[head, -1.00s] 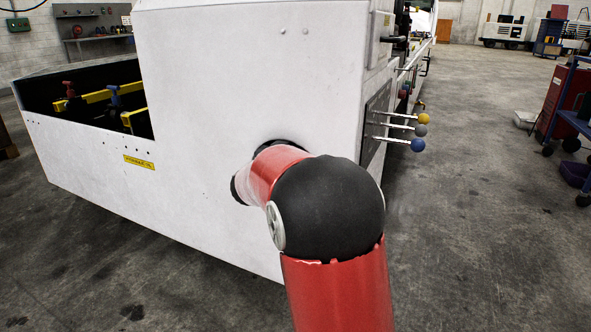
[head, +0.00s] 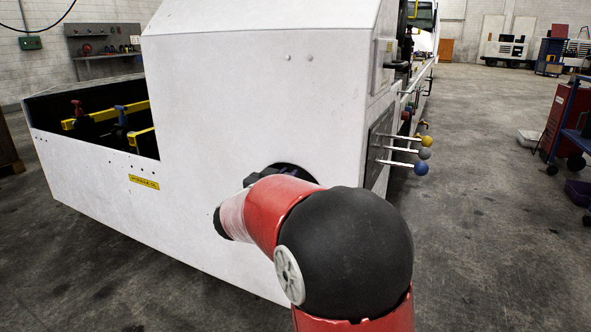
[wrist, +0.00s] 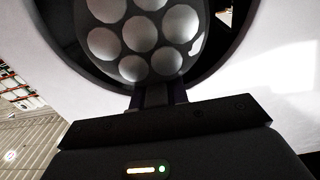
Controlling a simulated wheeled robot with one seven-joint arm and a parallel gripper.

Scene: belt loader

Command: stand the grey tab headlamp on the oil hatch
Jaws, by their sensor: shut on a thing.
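A round dark headlamp (wrist: 150,42) with several pale round lenses fills the top of the wrist view. A small pale grey patch on its right side (wrist: 197,43) may be the tab. My gripper (wrist: 153,97) is shut on the headlamp at its lower edge. In the head view my red arm hides the gripper; a dark round shape shows behind the arm, in front of the white machine's side. I cannot make out the oil hatch for certain. A yellow label (head: 144,182), its text too small to read surely, is on the white machine (head: 250,110).
An open bay (head: 100,125) with yellow bars is at the machine's left. Levers with yellow, grey and blue knobs (head: 421,168) stick out at its right. A red cabinet and blue cart (head: 575,135) stand far right.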

